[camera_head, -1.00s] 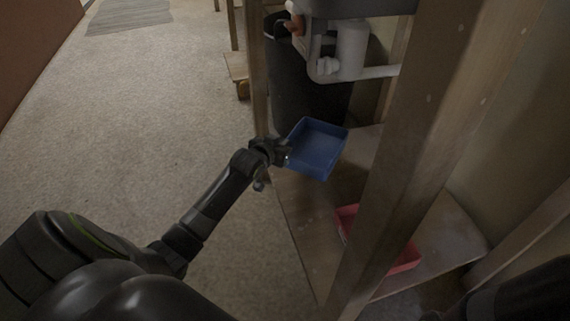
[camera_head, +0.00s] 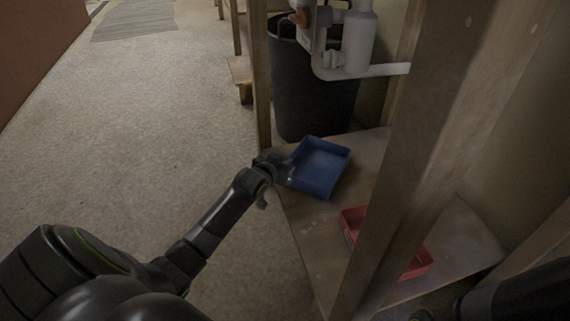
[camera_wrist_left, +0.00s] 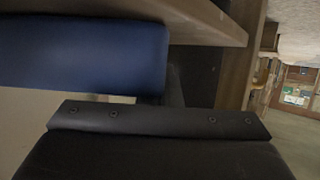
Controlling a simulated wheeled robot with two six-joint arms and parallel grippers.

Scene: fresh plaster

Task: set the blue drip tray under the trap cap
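The blue drip tray (camera_head: 320,167) is at or just above the wooden shelf board; whether it touches the board is hard to tell. My left gripper (camera_head: 286,171) is at its left wall and appears shut on it. In the left wrist view the tray's blue wall (camera_wrist_left: 80,55) fills the upper left, beside a black finger (camera_wrist_left: 160,120). The white trap (camera_head: 357,42) hangs above and behind the tray, with a small knob-like white cap (camera_head: 333,60) low on its left. My right arm (camera_head: 520,298) enters at the bottom right; its gripper is too dark to read.
A red tray (camera_head: 353,222) lies on the shelf board (camera_head: 318,232), partly hidden by a slanting wooden post (camera_head: 425,130). A black bin (camera_head: 305,95) stands behind the blue tray. Another post (camera_head: 260,90) rises at the left. The carpet (camera_head: 150,130) is open.

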